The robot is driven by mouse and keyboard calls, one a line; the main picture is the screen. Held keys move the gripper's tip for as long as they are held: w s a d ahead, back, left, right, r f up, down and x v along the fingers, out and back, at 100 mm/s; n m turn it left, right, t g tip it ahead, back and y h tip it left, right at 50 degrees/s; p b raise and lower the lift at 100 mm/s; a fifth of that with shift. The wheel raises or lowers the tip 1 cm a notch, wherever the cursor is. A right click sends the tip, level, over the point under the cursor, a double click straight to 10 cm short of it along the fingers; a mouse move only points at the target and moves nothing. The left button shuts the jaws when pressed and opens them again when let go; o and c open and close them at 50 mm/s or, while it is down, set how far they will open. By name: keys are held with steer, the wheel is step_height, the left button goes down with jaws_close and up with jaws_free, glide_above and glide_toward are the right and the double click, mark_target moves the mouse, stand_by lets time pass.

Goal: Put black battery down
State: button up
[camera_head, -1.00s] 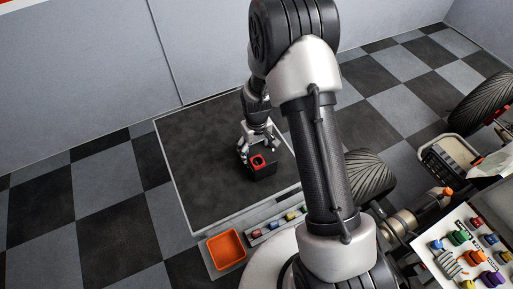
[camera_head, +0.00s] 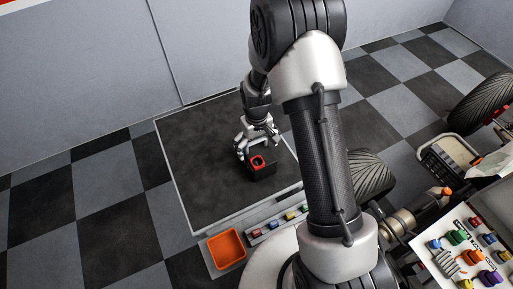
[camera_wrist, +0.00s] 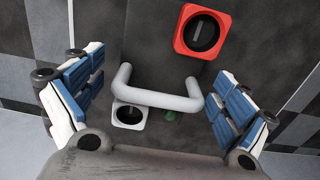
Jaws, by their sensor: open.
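The black battery (camera_head: 263,172) sits on the dark mat (camera_head: 200,135), upright, with a red square terminal (camera_head: 257,162) on its top. In the wrist view the battery's dark top (camera_wrist: 150,75) fills the middle, with a grey carrying handle (camera_wrist: 160,97), the red terminal (camera_wrist: 202,32) and a white terminal (camera_wrist: 129,114). My gripper (camera_head: 257,146) is open just above the battery. In the wrist view its two blue-padded fingers (camera_wrist: 155,95) stand wide apart on either side of the handle, and neither touches it.
An orange tray (camera_head: 227,249) and a strip of small coloured parts (camera_head: 280,223) lie along the mat's front edge. A panel with coloured knobs (camera_head: 470,250) and a wheel (camera_head: 482,103) are at the right. The mat's left part is clear.

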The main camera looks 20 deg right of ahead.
step_height(320, 180, up, 9)
steer(key=shift+r+p, duration=0.2)
steer(key=shift+p, duration=0.85)
steer(key=s+r+t, duration=0.1)
steer(key=s+r, duration=0.4)
steer(key=r, duration=0.3)
steer(key=s+r+m+t, duration=0.1)
steer(key=s+r, duration=0.3)
steer(key=r, duration=0.3)
steer(key=s+r+t, duration=0.1)
steer(key=s+r, duration=0.4)
steer(key=r, duration=0.3)
steer(key=s+r+m+t, duration=0.1)
steer(key=s+r, duration=0.1)
steer(key=s, duration=0.8)
steer(key=shift+s+r+t, duration=0.15)
steer(key=shift+r+t, duration=0.05)
steer(key=shift+t, duration=0.1)
steer(key=shift+f+b, duration=1.05)
steer(key=shift+f, duration=0.05)
